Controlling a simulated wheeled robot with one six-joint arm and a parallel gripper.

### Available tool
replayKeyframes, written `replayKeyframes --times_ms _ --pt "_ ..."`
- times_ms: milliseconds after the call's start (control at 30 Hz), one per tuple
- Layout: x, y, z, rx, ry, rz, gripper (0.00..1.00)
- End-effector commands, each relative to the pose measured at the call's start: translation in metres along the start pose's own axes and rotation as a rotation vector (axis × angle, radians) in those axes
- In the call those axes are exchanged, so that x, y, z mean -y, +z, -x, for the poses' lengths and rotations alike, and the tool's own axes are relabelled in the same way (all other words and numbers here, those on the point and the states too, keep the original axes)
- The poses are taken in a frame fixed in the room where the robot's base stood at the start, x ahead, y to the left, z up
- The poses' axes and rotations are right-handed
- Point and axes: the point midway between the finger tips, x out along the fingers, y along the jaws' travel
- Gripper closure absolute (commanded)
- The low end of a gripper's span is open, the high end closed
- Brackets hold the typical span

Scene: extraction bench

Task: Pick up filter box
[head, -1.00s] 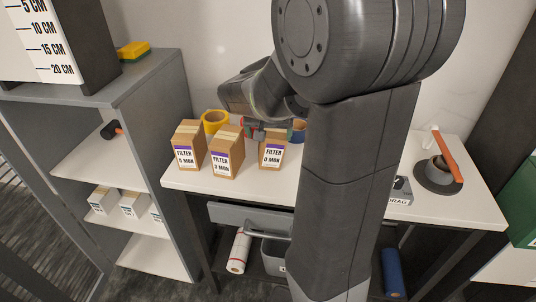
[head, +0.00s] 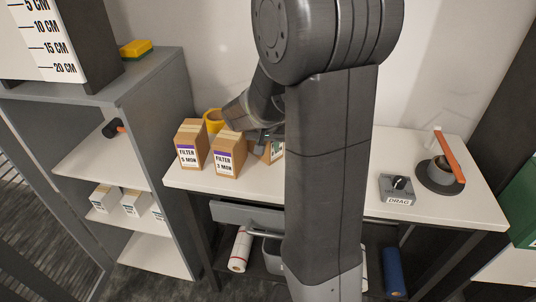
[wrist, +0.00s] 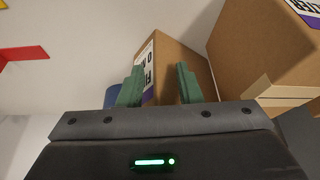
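Three brown filter boxes stand on the white bench in the head view. The left box (head: 191,146) reads "FILTER 5 MON" and the middle box (head: 229,155) reads "FILTER 3 MON". The third box (head: 278,151), at the right, is mostly hidden behind my arm. My gripper (head: 266,139) is by this third box, largely hidden by my arm links. In the wrist view its two green fingers (wrist: 160,72) are apart, with a box marked "0 M" (wrist: 177,68) just beyond and between them. Contact cannot be told. Another filter box (wrist: 262,45) is close on the right.
A yellow roll (head: 213,119) stands behind the boxes. A blue object (wrist: 112,96) and a red piece (wrist: 25,53) show in the wrist view. A grey DRAG box (head: 397,190) and a pot on a dark round base (head: 440,179) are at the right. The bench front between is clear.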

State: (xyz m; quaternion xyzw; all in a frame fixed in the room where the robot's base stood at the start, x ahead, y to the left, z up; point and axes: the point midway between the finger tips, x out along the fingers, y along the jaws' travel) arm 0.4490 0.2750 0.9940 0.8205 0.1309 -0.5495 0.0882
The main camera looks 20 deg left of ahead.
Motion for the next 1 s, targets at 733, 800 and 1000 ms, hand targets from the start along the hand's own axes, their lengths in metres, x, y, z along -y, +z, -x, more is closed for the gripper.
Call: replayKeyframes --times_ms 733,800,1000 --pt "-0.0002 -0.0013 0.0015 -0.002 0.000 0.000 0.18" --pt "-0.0002 -0.0013 0.0015 -0.002 0.000 0.000 0.15" --pt "-0.0002 -0.0013 0.0017 -0.002 0.000 0.000 0.15"
